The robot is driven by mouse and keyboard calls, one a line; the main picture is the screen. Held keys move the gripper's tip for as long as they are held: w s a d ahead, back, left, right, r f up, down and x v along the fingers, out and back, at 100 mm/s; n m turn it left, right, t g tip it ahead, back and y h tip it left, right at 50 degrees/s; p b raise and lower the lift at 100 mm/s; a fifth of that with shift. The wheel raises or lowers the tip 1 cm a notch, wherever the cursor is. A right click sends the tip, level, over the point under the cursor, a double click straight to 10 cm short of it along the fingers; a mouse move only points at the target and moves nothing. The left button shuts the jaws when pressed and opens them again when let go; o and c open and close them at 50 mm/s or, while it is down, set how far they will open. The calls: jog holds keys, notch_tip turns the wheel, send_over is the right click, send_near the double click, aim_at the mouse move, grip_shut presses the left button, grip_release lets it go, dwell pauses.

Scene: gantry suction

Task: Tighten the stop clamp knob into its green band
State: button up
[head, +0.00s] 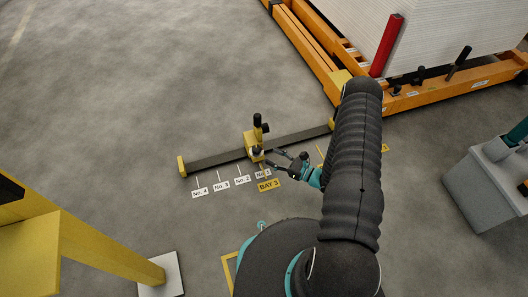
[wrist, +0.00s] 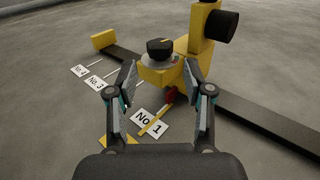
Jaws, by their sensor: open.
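The yellow stop clamp (head: 253,142) sits on a dark floor rail (head: 218,158) in the head view, near the No. 1 label. In the wrist view, a black knob (wrist: 160,47) with a pale pointer line tops the yellow clamp block (wrist: 157,74). A round grey dial plate with a red part lies under the knob; I cannot make out a green band. My gripper (wrist: 166,84) is open and empty, its fingers on either side of and nearer than the knob, not gripping it. In the head view my gripper (head: 279,160) is just right of the clamp.
Floor labels No. 1 (wrist: 149,124) to No. 4 (head: 199,192) and a BAY 3 label (head: 268,185) lie along the rail. A yellow post with a black cylinder (wrist: 221,25) rises beside the knob. An orange frame (head: 307,50) stands behind; open floor lies left.

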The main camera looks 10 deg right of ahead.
jog(key=shift+v, duration=2)
